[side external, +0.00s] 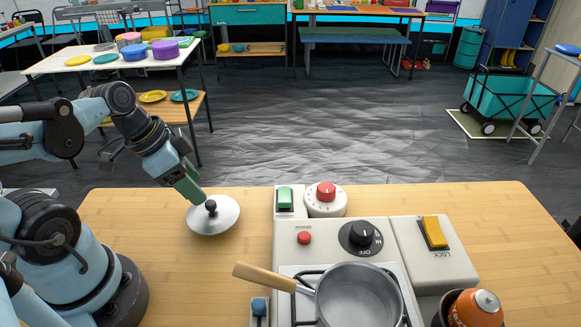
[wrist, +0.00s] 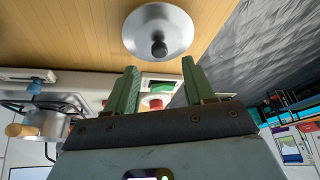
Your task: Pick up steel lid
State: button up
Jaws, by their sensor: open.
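The steel lid (side external: 226,220) is a shallow silver disc with a black knob, lying on the wooden table left of the stove. It also shows in the wrist view (wrist: 142,26), beyond my fingertips, with its knob towards them. My gripper (side external: 197,199) has green fingers and is just above the lid, close to the knob at its upper left. In the wrist view my two fingers (wrist: 160,66) are apart with nothing between them. In the side view I cannot tell whether a finger touches the knob.
A camping stove (side external: 318,236) with knobs and switches stands right of the lid. A pot (side external: 358,296) with a wooden handle sits on it. An orange-topped canister (side external: 476,308) is at the front right. The wooden table (side external: 150,225) is clear around the lid's left and front.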

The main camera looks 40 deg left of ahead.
aim_at(210, 202)
jog(key=shift+x, duration=2.7)
grip_shut()
